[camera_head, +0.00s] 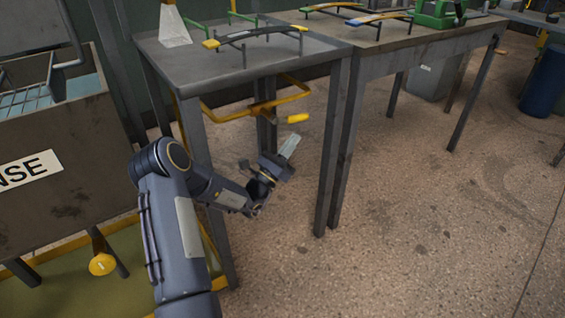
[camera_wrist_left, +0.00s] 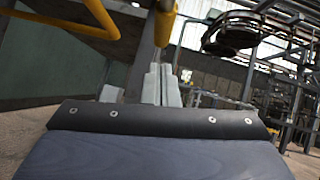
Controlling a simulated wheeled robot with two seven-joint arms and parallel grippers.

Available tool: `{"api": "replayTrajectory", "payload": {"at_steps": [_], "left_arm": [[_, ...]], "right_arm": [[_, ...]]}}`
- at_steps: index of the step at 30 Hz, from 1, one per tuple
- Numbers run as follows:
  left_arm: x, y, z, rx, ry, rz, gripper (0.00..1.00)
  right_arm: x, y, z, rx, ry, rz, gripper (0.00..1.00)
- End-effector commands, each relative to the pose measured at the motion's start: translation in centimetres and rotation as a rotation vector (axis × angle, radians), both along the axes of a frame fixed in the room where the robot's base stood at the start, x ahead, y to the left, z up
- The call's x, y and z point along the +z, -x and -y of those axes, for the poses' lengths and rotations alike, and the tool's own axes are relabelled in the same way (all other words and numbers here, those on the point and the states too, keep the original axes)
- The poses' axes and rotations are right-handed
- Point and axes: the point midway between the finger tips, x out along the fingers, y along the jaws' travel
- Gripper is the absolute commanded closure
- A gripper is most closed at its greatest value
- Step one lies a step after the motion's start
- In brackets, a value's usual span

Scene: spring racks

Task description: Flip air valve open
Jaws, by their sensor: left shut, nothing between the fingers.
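The air valve's yellow handle (camera_head: 298,118) sticks out to the right under the grey table, by a bent yellow pipe (camera_head: 228,117). My left gripper (camera_head: 292,142) is just below the handle, with its pale fingers pointing up and to the right. The fingers are shut and empty, and a gap shows between them and the handle. In the left wrist view the closed fingers (camera_wrist_left: 162,80) point at a yellow bar (camera_wrist_left: 165,22), likely the handle, at the top. The yellow pipe (camera_wrist_left: 95,15) is at upper left there. My right gripper is not in view.
The grey table (camera_head: 190,62) carries a curved spring on a rack (camera_head: 255,36). Its front leg (camera_head: 334,150) stands right of my gripper. A brown rinse tank (camera_head: 75,200) is at left. The floor (camera_head: 430,230) at right is clear. A blue barrel (camera_head: 545,80) stands far right.

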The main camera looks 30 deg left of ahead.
Motion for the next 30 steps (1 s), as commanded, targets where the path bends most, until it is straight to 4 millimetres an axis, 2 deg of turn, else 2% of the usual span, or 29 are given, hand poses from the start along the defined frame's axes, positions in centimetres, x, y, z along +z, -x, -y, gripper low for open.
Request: {"api": "replayTrajectory", "payload": {"at_steps": [6,19,30], "left_arm": [[2.4,-0.4,-0.4,0.002,-0.003,0.002,1.0],[2.9,-0.5,-0.4,0.001,0.0,0.003,1.0],[4.8,-1.2,-0.4,0.003,0.068,0.174,1.0]], "right_arm": [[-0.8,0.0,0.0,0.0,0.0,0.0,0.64],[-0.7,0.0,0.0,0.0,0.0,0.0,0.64],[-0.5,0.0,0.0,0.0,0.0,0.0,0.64]]}}
